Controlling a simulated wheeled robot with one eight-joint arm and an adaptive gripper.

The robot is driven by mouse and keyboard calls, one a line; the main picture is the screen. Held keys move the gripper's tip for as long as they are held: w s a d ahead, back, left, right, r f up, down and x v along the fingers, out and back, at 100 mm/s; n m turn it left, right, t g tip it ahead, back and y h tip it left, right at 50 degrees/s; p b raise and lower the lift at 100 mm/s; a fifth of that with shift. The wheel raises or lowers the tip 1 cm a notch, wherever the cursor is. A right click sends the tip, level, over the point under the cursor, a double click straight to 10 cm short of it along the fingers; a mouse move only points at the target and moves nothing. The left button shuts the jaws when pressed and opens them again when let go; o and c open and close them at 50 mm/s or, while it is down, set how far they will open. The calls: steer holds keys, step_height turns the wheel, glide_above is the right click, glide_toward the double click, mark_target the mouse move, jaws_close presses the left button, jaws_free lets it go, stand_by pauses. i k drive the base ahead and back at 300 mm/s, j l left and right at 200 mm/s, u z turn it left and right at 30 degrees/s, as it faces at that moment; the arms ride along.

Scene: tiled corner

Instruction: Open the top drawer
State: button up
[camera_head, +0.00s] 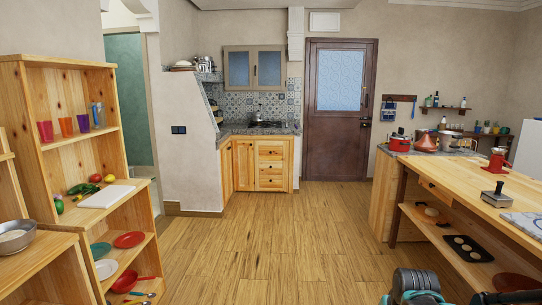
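A light wooden cabinet (229,170) stands against the far wall under a tiled counter. A stack of drawers is on its right front, and the top drawer (270,143) lies just below the counter. All the drawers look shut, with small dark handles. Another shut wooden drawer (434,188) is in the front of the long table at right. Grey, black and teal parts of my arm show at the bottom right edge. I cannot make out my gripper's fingers, and no part of my arm is near the cabinet.
The wooden floor (270,235) is clear up to the cabinet. A shelf unit (28,130) with cups, vegetables and plates stands at left. A long table (455,180) with a lower shelf lines the right. A brown door (338,150) is right of the cabinet.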

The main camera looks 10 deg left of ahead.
mark_target(266, 152)
steer(key=i+u, duration=0.25)
steer(key=i, duration=5.75)
steer(key=i+l+u, duration=0.15)
steer(key=i, duration=0.5)
